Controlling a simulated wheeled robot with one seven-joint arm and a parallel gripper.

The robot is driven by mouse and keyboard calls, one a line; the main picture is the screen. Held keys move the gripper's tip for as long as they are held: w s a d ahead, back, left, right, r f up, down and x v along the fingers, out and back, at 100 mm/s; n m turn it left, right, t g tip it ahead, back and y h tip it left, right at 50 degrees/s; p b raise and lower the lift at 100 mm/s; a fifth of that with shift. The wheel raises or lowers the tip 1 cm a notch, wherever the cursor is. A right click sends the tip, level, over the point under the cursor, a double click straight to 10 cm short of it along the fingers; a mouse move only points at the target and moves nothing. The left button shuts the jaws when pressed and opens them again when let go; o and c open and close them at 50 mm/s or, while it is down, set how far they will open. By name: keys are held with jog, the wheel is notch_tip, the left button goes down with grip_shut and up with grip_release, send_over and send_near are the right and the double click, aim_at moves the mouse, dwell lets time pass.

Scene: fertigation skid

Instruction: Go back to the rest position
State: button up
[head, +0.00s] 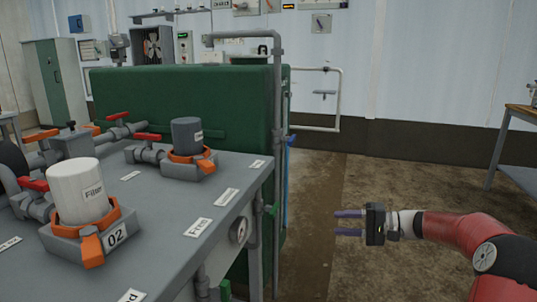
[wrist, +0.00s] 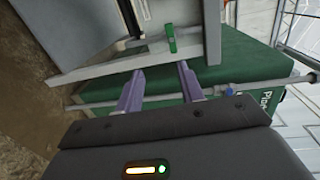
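My gripper (head: 340,223) is at the right of the head view, on the red arm, out over the floor and to the right of the skid. Its two purple fingers point left and are spread apart with nothing between them. In the wrist view the fingers (wrist: 160,85) also show apart and empty, with the skid's grey frame and green tank beyond them. The skid table (head: 165,240) carries a white filter housing (head: 78,190) in an orange collar marked 02 and a dark grey housing (head: 186,136) in another orange collar.
A green tank (head: 190,105) stands behind the skid, with a grey upright pipe (head: 278,150) at its right end. Red-handled valves (head: 147,137) line the piping. A table (head: 520,113) stands at the far right. The floor (head: 330,185) between is clear.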

jog(key=s+a+r+n+g+h, duration=0.1)
jog(key=s+a+n+g+h, duration=0.15)
jog(key=s+a+h, duration=0.8)
jog(key=s+d+t+h, duration=0.2)
jog(key=s, duration=1)
jog(key=s+d+n+t+h+p, duration=0.1)
jog(key=s+d+t+h, duration=0.1)
jog(key=s, duration=1.1)
jog(key=shift+s+d+r+h, duration=0.15)
jog(key=shift+d+r+h, duration=0.3)
jog(key=shift+h, duration=0.3)
